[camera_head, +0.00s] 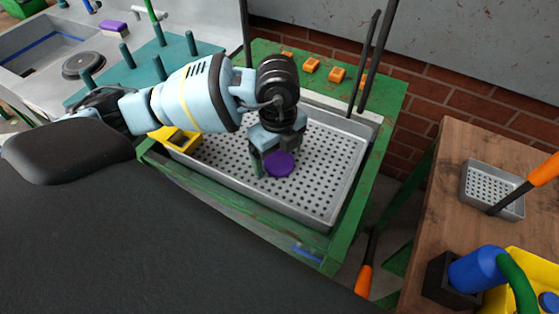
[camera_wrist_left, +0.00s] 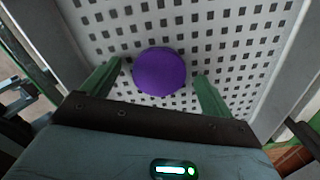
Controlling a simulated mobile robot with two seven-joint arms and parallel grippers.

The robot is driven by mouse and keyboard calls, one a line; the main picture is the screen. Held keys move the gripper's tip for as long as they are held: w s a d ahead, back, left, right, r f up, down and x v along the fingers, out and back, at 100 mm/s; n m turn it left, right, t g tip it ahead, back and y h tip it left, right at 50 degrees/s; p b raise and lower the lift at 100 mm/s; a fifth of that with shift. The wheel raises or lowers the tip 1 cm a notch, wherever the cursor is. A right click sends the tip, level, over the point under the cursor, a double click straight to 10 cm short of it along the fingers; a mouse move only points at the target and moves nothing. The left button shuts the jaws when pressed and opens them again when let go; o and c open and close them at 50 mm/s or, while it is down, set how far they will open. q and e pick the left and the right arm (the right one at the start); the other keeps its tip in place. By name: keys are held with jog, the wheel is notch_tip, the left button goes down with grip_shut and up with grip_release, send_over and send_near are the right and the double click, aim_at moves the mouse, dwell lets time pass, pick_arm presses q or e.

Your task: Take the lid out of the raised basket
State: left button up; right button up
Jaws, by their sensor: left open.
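The purple round lid (camera_head: 279,164) lies in the perforated grey metal basket (camera_head: 330,160) on the green stand. My left gripper (camera_head: 268,163) is above the basket, right at the lid. In the left wrist view the lid (camera_wrist_left: 160,71) sits between the two green fingertips (camera_wrist_left: 157,80), with a gap on each side. The fingers are open and hold nothing. The basket floor (camera_wrist_left: 225,45) with its square holes shows around the lid. My right gripper is not in view.
A yellow container (camera_head: 178,140) stands at the basket's left end. Orange blocks (camera_head: 337,74) lie on the green stand behind the basket, near dark upright bars (camera_head: 370,55). A wooden table (camera_head: 440,200) at right holds a small metal tray (camera_head: 488,180) and a blue object (camera_head: 474,270).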

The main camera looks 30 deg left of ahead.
aim_at(278, 161)
pick_arm(q)
jog(key=shift+f, duration=0.1)
jog(key=c, duration=1.1)
jog(key=shift+o, duration=0.2)
notch_tip(278, 161, up, 10)
jog(key=shift+p, duration=0.35)
